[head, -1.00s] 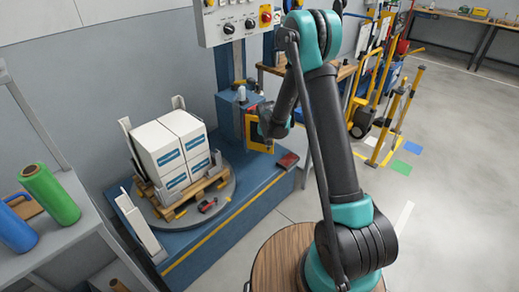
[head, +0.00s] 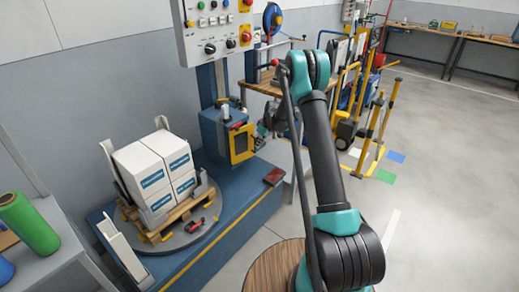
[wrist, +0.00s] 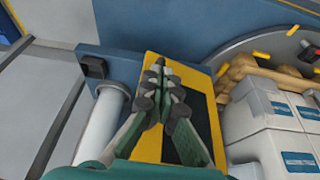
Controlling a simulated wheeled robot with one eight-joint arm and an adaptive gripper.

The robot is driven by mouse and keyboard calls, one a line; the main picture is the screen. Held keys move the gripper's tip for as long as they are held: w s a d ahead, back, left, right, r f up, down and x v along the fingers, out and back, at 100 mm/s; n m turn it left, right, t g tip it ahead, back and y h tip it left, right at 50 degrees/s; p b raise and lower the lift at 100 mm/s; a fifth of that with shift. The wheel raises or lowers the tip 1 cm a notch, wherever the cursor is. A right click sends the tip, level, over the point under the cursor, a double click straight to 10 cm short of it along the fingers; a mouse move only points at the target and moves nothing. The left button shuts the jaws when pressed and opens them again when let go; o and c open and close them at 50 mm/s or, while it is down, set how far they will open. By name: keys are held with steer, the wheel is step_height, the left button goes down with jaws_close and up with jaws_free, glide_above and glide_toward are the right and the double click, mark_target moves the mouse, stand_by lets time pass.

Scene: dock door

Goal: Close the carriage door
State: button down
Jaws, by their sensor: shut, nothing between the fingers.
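The carriage is a blue box (head: 213,133) on the mast beside the turntable. Its door is a yellow-framed panel with a dark middle (head: 242,143), on the carriage's right side in the head view. I cannot tell how far the door stands open. My gripper (head: 263,131) is just right of the door in the head view, small and partly hidden by my arm. In the wrist view, my gripper (wrist: 164,74) is shut and empty, its fingertips in front of the yellow-framed door (wrist: 200,115). I cannot tell whether they touch it.
White boxes (head: 155,165) stand on a wooden pallet on the grey turntable (head: 186,236), left of the door. A control panel (head: 217,30) hangs above. Open floor (head: 440,180) is at the right.

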steer(key=shift+w+a+n, duration=0.35)
steer(key=shift+w, duration=0.55)
steer(key=shift+w+a+n, duration=0.3)
steer(key=shift+w+n, duration=0.05)
steer(key=shift+w, duration=0.5)
steer(key=shift+y, duration=0.3)
